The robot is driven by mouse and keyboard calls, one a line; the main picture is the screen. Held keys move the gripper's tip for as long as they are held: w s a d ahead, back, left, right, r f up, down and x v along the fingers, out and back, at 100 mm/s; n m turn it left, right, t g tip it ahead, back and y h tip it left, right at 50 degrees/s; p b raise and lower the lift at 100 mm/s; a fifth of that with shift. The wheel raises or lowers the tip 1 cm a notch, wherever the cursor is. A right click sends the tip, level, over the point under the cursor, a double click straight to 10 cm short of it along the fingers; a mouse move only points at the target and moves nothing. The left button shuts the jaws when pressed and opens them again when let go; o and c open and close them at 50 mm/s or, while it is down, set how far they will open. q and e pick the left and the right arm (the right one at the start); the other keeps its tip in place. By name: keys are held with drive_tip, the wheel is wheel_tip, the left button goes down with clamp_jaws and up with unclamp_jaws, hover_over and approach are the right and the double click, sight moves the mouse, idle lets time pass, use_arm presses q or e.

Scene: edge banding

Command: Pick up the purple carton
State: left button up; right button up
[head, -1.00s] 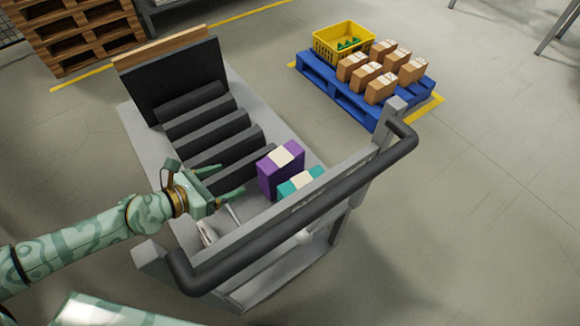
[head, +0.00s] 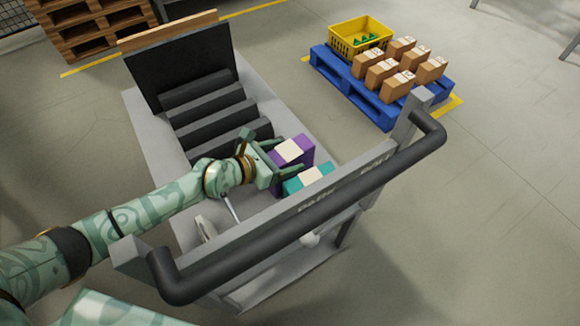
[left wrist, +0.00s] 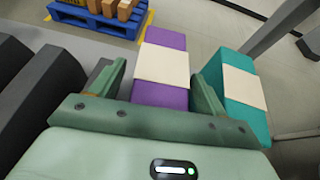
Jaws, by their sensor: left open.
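The purple carton (head: 301,163) with a cream label stands on the grey cart at its right side, in the head view. It also shows in the left wrist view (left wrist: 161,97), directly ahead of the jaws. My left gripper (head: 285,157) is open, with its fingers reaching toward the carton, one on each side of its near end. In the left wrist view the left gripper (left wrist: 160,88) shows a gap between the carton and the left finger; the right finger is close to it. Whether that finger touches cannot be told. My right gripper is not in view.
A teal carton (head: 293,186) with a cream label stands close beside the purple one. A dark handle bar (head: 300,225) runs along the near edge. A blue pallet (head: 341,85) with boxes and a yellow crate (head: 341,46) stands beyond.

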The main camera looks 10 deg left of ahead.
use_arm(q)
drive_tip(key=shift+w+d+f, duration=0.1)
drive_tip(key=shift+w+d, duration=0.05)
drive_tip(key=shift+w, duration=0.05)
drive_tip(key=shift+r, duration=0.2)
drive_tip(key=c, duration=1.6)
